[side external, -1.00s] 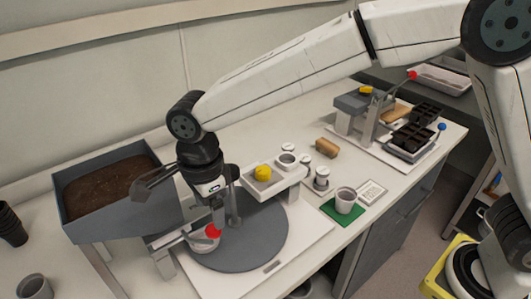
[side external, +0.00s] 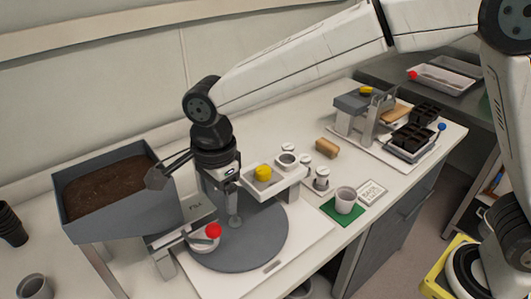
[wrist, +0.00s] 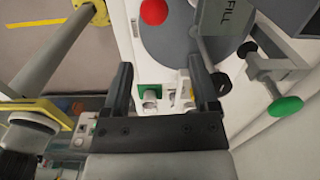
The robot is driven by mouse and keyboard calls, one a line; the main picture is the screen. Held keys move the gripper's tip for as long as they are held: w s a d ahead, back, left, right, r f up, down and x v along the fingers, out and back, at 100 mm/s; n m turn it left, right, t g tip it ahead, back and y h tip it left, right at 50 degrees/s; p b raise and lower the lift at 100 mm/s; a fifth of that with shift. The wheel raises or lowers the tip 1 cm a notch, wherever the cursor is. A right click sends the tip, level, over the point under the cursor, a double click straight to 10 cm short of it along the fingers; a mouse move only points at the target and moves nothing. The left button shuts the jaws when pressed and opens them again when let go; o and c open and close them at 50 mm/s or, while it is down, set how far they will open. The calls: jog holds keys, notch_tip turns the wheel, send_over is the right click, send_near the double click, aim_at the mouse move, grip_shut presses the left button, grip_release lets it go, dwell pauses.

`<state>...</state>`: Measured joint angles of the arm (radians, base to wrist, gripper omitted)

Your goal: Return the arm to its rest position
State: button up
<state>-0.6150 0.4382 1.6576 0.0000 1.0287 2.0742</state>
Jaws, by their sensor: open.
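My arm reaches in from the upper right in the side external view. My gripper (side external: 157,178) hangs at its end, beside the soil hopper (side external: 128,215) and above the grey round plate (side external: 250,248). Its dark fingers point left, near the hopper's right wall; I cannot tell the exact gap. In the wrist view, the two fingers (wrist: 160,75) stand apart with nothing held between them. Beyond them a small cup (wrist: 150,96) on a green mat shows in the distance.
A red-knobbed lever (side external: 213,230) stands by the plate, below my gripper. A cup (side external: 345,200) stands on a green mat. Black seedling trays (side external: 412,138) sit farther right.

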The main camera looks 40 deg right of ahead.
jog(key=s+d+f+n+t, duration=0.15)
jog(key=d+n, duration=0.25)
jog(key=d, duration=0.4)
jog(key=d+f+n, duration=0.2)
jog(key=d+n, duration=0.2)
jog(key=d, duration=0.4)
jog(key=s+d+f+n, duration=0.4)
jog(key=s+d+n, duration=0.4)
jog(key=d, duration=0.3)
jog(key=shift+s+d+f+n+t, duration=0.2)
jog(key=shift+s+n+t, duration=0.25)
jog(key=shift+s, duration=0.15)
